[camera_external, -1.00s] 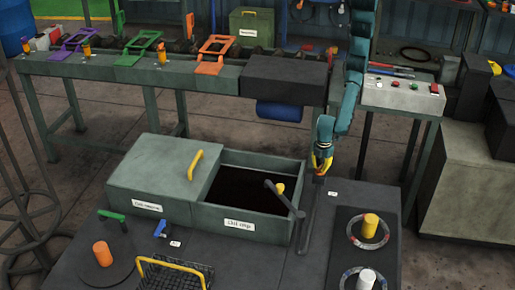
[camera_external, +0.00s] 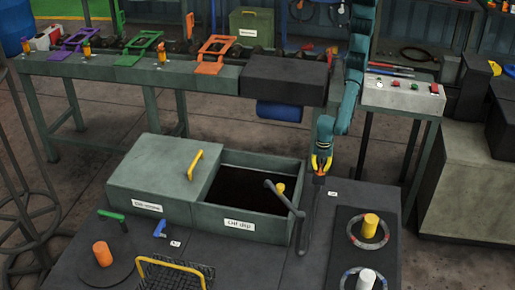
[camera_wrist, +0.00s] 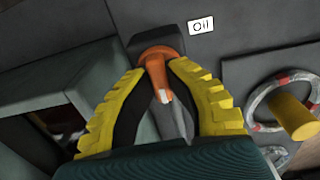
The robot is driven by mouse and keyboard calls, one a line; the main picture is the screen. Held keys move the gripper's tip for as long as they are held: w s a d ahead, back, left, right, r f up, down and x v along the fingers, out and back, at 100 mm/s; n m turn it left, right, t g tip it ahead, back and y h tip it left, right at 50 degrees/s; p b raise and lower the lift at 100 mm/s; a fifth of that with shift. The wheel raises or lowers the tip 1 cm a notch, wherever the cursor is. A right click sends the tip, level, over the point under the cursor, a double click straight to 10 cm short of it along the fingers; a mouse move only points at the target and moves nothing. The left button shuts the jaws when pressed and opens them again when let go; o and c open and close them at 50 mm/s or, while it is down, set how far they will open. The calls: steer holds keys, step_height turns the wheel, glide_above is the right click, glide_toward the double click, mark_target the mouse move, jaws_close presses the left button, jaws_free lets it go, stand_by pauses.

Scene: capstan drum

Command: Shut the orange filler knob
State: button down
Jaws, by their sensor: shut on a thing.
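The orange filler knob (camera_wrist: 155,58) sits on a dark block beside a white "Oil" label (camera_wrist: 201,25) in the wrist view. It is a small handle with a pale mark near its end. My gripper (camera_wrist: 160,74) has its yellow fingers on either side of the knob and is shut on it. In the external view my gripper (camera_external: 321,163) points down over the block behind the spout, and only a little of the orange knob (camera_external: 320,174) shows below the fingers.
An open green oil dip tank (camera_external: 240,224) stands left of my gripper, with a dark bent spout (camera_external: 290,207) reaching over it. A yellow peg in a ring (camera_external: 370,226) and a white peg (camera_external: 365,279) stand at the right. A wire basket (camera_external: 172,273) is at the front.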

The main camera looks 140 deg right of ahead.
mark_target(320, 166)
steer(key=c, duration=1)
jaws_free()
steer(key=shift+c, duration=0.2)
step_height(320, 166, up, 12)
